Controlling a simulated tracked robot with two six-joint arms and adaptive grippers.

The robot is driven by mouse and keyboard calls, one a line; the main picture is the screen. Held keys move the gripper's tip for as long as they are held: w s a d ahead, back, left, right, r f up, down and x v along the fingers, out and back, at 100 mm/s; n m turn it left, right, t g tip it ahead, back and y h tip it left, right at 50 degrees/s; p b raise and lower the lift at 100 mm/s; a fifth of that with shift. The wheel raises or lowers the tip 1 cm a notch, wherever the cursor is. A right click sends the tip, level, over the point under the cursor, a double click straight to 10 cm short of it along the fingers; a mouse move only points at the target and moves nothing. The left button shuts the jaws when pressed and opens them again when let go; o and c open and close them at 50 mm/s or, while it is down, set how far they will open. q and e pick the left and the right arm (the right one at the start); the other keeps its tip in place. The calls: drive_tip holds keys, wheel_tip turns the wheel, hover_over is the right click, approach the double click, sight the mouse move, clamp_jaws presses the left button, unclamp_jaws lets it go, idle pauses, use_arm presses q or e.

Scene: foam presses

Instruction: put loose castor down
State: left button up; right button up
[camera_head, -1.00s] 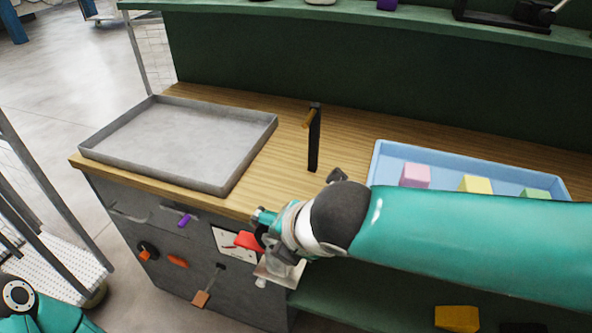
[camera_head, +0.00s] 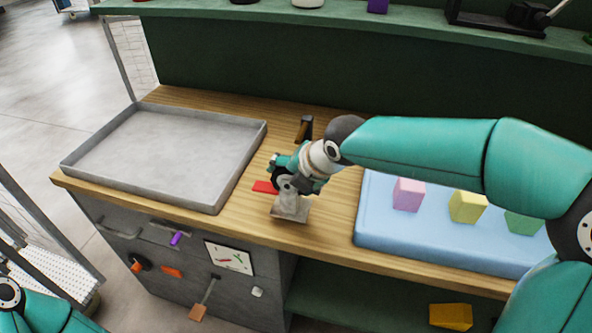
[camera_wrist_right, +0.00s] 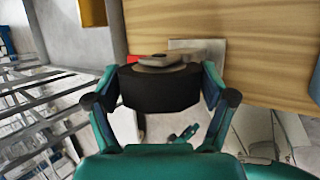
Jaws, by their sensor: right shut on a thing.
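My right gripper (camera_head: 288,183) is shut on the loose castor, over the wooden bench top (camera_head: 240,212) close to its front edge. The castor's grey plate (camera_head: 291,208) points down, and I cannot tell whether it touches the wood. In the right wrist view the castor's black wheel (camera_wrist_right: 160,90) sits between the two fingers. My fingers hide part of the castor in the head view. My left gripper does not show; only part of my left arm is at the lower left.
A red piece (camera_head: 264,187) lies beside the castor. A grey metal tray (camera_head: 217,195) stands to the left. A blue tray (camera_head: 400,236) with colored blocks is to the right. A dark upright post (camera_head: 305,128) stands behind my gripper. A shelf (camera_head: 420,26) runs along the back.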

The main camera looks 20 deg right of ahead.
drive_tip(key=w+d, duration=0.2)
drive_tip(key=shift+w+r+p, duration=0.1)
drive_tip(key=shift+w+p, duration=0.25)
drive_tip(key=shift+w, duration=0.05)
drive_tip(key=shift+w+f, duration=0.2)
drive_tip(key=shift+f, duration=1.6)
drive_tip(key=o, duration=1.4)
drive_tip(key=shift+f, duration=0.1)
drive_tip(key=v, duration=1.2)
